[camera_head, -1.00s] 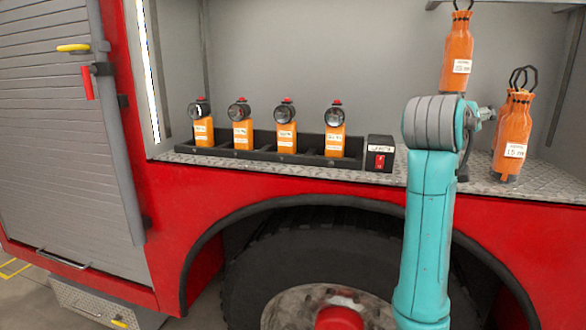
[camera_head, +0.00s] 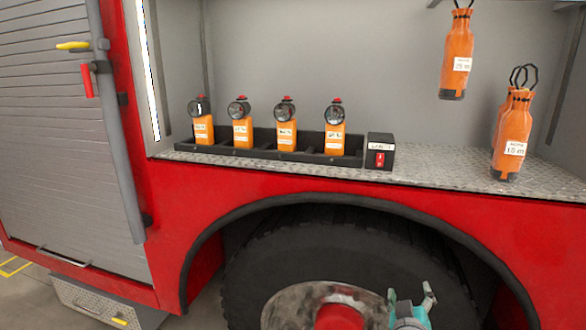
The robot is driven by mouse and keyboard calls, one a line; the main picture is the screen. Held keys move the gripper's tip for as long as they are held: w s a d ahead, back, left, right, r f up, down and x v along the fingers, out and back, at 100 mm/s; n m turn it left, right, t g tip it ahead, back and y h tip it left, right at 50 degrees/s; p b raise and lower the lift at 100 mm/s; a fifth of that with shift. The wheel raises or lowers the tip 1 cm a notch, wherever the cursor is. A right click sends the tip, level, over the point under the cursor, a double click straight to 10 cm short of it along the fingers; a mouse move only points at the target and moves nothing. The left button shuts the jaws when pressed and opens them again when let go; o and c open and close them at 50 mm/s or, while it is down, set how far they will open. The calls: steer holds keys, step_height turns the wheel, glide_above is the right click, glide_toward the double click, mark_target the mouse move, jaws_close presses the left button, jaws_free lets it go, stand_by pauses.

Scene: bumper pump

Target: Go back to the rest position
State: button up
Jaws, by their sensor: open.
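My gripper (camera_head: 410,295) shows at the bottom of the head view, in front of the big wheel (camera_head: 250,270). Its two fingers point up and are spread apart, with nothing between them. It is well below the diamond-plate shelf (camera_head: 440,165) and apart from everything on it. The rest of my arm is out of view below the frame.
Several orange lamps (camera_head: 335,138) stand in a black rack (camera_head: 225,148) on the shelf. A black box with a red switch (camera_head: 379,152) is beside the rack. Orange rope bags hang at the right, one higher (camera_head: 457,55) and others lower (camera_head: 512,140). Red bodywork (camera_head: 180,200) surrounds the wheel.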

steer(key=s+a+f+n+y, duration=0.1)
steer(key=s+a+f+y, duration=0.15)
steer(key=s+f, duration=0.8)
steer(key=s+a+f+y, duration=0.2)
steer(key=s+a+f, duration=0.35)
steer(key=s, duration=0.85)
steer(key=s+r+m+y, duration=0.1)
steer(key=s+r+m, duration=0.1)
steer(key=s, duration=2.4)
steer(key=shift+s+a+r+g, duration=0.15)
steer(key=shift+s+r+g, duration=0.15)
